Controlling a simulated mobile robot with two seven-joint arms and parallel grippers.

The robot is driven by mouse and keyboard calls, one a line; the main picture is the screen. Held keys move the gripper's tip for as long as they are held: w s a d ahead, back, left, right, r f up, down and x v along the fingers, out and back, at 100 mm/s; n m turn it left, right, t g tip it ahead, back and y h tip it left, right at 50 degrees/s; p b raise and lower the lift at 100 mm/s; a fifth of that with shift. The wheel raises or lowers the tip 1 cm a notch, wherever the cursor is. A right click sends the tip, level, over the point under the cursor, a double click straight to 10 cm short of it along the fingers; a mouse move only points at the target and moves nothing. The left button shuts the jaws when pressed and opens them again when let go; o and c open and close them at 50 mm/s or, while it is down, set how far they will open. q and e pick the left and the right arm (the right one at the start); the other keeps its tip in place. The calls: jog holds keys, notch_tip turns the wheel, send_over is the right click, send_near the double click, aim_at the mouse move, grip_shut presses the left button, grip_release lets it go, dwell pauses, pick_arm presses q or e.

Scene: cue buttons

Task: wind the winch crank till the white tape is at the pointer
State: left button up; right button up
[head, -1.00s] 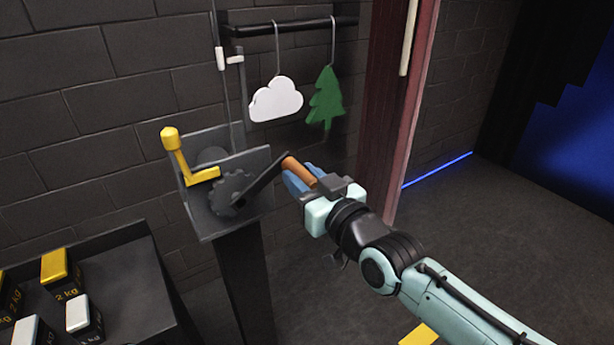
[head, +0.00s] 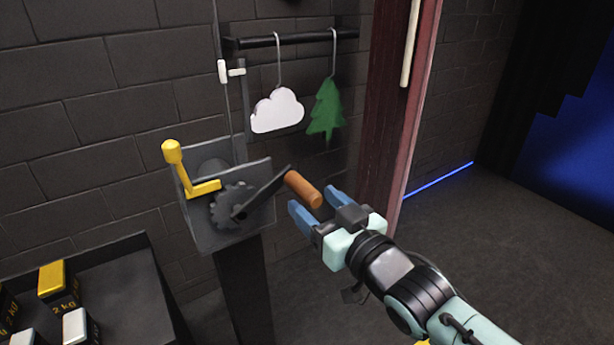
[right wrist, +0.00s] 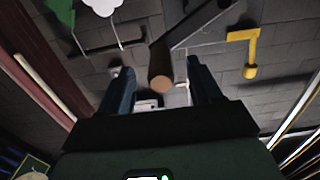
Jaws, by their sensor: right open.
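The winch (head: 200,232) stands on a dark post, with a toothed wheel and a crank arm (head: 262,192) pointing up and right to an orange-brown handle (head: 303,189). The white tape (head: 222,71) is on the thin line above the winch. It appears about level with the white pointer (head: 238,72) beside it. My right gripper (head: 318,206) is open and empty, just below and right of the handle's end. In the right wrist view the handle (right wrist: 161,70) shows between the open fingers, apparently beyond their tips. My left gripper is out of view.
A yellow lever (head: 178,165) stands at the winch's left. A white cloud (head: 277,110) and a green tree (head: 326,110) hang from a black rail above. A dark table (head: 130,270) with several weights is at lower left. A reddish post (head: 392,110) stands behind my arm.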

jog(key=p+v, duration=0.1)
jog(key=v, duration=0.2)
jog(key=shift+s+d+r+p, duration=0.15)
jog(key=shift+s+d+p, duration=0.05)
jog(key=shift+s+p, duration=0.15)
jog(key=shift+p+v, duration=0.4)
jog(key=shift+v, duration=0.65)
